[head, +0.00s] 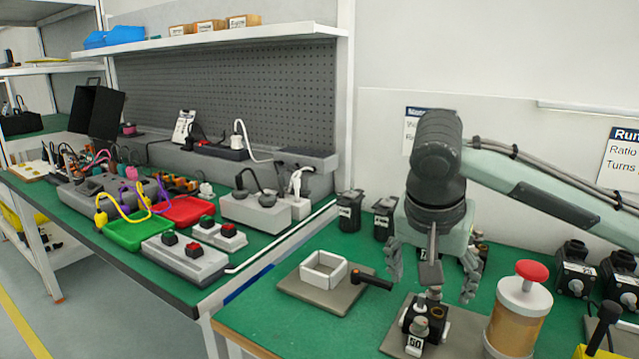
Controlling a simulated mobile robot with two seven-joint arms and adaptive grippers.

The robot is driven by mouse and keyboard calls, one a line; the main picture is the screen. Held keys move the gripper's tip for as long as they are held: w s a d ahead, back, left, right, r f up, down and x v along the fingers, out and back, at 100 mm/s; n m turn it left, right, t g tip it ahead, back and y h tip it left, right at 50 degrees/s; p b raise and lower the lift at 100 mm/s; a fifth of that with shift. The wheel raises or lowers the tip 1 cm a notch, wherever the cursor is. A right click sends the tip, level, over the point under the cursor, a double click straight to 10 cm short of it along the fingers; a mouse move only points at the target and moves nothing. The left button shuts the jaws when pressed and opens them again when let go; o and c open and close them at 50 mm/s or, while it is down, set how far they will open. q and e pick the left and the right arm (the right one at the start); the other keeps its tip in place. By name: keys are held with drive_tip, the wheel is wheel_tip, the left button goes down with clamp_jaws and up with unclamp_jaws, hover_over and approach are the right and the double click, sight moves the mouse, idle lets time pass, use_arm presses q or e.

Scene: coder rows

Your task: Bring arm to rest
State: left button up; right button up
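My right arm comes in from the right, and its gripper (432,275) points down over the green bench. Its two fingers are spread wide, one on each side of a dark upright piece in the middle. I cannot tell whether that piece belongs to the gripper or to the device below. Under the fingers a black block (437,322) with a white tag reading 50 stands on a grey-brown plate (460,342). I see nothing pinched between the fingers. My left gripper is not in view.
A jar with a red knob (531,271) stands close right of the gripper. A white square frame (324,270) and a black-handled lever (372,280) are at left. Black devices (575,270) stand at right. The left bench carries red (187,210) and green (125,236) trays. The bench's front left is clear.

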sight(428, 308)
drive_tip(key=x, duration=0.8)
drive_tip(key=shift+w+r+b, duration=0.1)
drive_tip(key=shift+r+b, duration=0.05)
drive_tip(key=shift+b, duration=0.4)
wheel_tip(428, 308, up, 5)
drive_tip(key=shift+f+p, duration=0.1)
drive_tip(key=shift+p, duration=0.45)
drive_tip(key=shift+b, duration=0.35)
drive_tip(key=shift+r, duration=1.35)
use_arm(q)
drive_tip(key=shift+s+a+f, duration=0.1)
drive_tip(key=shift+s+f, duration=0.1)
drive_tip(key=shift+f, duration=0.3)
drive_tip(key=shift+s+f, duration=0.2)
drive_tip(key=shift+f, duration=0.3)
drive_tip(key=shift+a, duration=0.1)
use_arm(e)
drive_tip(key=shift+r, duration=0.1)
